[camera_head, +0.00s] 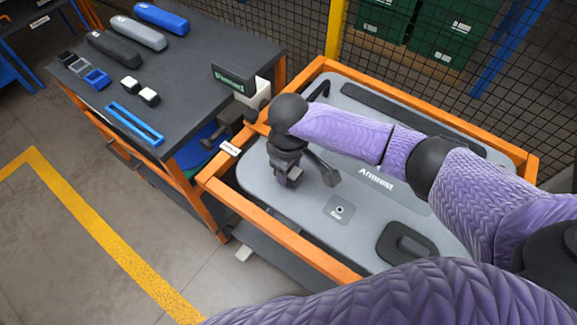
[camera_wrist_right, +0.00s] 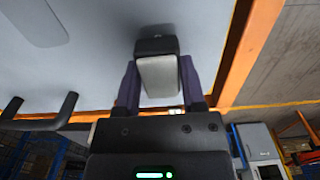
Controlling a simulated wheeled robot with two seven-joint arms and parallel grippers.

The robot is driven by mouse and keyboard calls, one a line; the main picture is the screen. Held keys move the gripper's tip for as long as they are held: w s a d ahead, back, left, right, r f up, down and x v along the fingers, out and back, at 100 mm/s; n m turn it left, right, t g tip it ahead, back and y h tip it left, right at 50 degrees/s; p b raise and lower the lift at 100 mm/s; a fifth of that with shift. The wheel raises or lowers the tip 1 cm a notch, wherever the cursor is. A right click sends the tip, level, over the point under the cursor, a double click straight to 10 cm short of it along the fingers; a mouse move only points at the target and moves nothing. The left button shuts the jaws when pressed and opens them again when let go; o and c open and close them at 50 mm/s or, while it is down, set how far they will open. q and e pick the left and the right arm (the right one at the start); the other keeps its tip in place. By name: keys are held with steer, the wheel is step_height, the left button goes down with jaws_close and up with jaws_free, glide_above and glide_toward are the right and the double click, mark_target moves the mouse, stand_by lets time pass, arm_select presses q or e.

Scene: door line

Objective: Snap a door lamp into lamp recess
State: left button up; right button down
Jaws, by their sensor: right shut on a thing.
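My right gripper (camera_head: 289,178) is low over the left part of the grey door panel (camera_head: 262,182). In the right wrist view my right gripper (camera_wrist_right: 160,85) has its two fingers closed on the sides of a door lamp (camera_wrist_right: 158,76), a small dark block with a pale face. The lamp's far end is at or close to the panel surface; I cannot tell whether it touches. No lamp recess is visible; the gripper and lamp cover that part of the panel. Two more lamps, white and black (camera_head: 130,85) (camera_head: 149,97), lie on the dark table. My left gripper is not visible.
The panel lies in an orange frame (camera_head: 222,193) and has a cap spot (camera_head: 339,210) and a dark oval part (camera_head: 407,243). A mesh fence (camera_head: 300,30) stands behind.

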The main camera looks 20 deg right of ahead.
steer(key=shift+f, duration=0.35)
steer(key=shift+f, duration=0.1)
stand_by(0.5)
steer(key=shift+f, duration=0.2)
stand_by(0.4)
steer(key=shift+f, duration=0.25)
steer(key=shift+f+b, duration=0.1)
steer(key=shift+b, duration=0.25)
